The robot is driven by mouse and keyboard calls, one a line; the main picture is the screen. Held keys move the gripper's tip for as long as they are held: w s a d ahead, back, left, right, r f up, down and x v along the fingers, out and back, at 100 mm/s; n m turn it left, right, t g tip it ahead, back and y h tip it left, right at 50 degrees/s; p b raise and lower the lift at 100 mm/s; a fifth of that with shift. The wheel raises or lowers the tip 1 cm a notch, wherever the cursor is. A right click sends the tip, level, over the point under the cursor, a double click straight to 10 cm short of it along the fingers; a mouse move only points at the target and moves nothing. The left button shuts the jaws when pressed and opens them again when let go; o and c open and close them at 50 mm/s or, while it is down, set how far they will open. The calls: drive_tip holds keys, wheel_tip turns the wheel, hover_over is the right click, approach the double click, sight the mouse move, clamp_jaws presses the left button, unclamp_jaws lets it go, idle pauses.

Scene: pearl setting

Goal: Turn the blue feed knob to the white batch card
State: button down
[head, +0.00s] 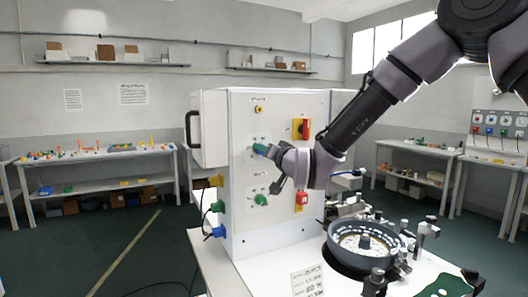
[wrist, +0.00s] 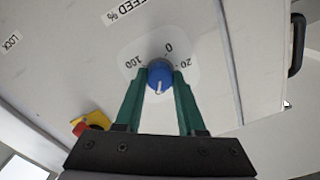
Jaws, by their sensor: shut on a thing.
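My gripper (wrist: 160,82) is shut on the knob, one green finger on each side.
The white cabinet (head: 290,240) also carries a red-and-yellow switch (head: 300,128), a green knob (head: 261,199) and a red button (head: 302,198). A grey round bowl (head: 332,240) with metal fixtures stands at the right of the table.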

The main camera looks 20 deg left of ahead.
drive_tip(key=shift+f+m, duration=0.15)
drive_tip(key=shift+m, duration=4.75)
drive_tip(key=c, duration=0.5)
unclamp_jaws()
drive_tip(key=v, duration=1)
drive_tip(key=shift+s+d, duration=0.2)
drive_tip(key=shift+d, duration=0.15)
